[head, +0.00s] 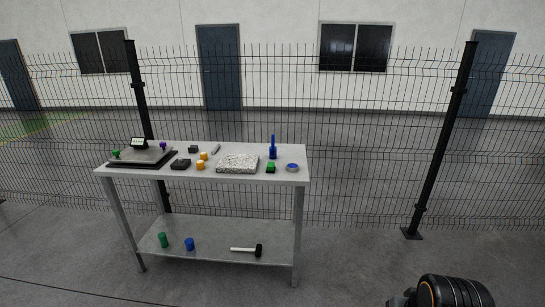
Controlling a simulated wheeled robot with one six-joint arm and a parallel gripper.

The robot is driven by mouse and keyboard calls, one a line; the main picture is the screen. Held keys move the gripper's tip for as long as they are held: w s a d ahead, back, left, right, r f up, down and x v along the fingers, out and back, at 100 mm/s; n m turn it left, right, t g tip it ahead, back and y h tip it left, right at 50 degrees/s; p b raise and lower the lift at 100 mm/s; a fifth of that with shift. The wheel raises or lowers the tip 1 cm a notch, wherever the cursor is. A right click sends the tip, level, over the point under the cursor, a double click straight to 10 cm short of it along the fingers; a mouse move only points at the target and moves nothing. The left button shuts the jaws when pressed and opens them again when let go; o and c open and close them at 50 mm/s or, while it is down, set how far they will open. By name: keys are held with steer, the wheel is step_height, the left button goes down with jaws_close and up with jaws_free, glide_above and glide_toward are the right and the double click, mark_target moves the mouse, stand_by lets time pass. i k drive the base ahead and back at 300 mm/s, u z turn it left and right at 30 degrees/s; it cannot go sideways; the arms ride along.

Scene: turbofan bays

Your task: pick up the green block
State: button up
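A small green block (270,167) sits near the front edge of the grey workbench top (225,177), toward its right end. Its lower part looks dark. It stands right of a speckled white slab and left of a small blue-and-grey round dish. A green knob-like piece (116,153) shows at the left of the dark tray. A green cylinder (163,240) stands on the lower shelf. My gripper's fingers cannot be made out; only a dark part of my arm shows at the bottom right, well away from the bench.
The speckled slab (238,163), blue dish (292,167) and an upright blue object (273,148) stand close around the block. A dark tray (142,157) is at the left. A wire fence (370,150) runs behind the bench. The floor right of the bench is clear.

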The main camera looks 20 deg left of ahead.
mark_target(271, 168)
steer(key=u, duration=0.65)
steer(key=i, duration=2.2)
steer(key=u, duration=0.7)
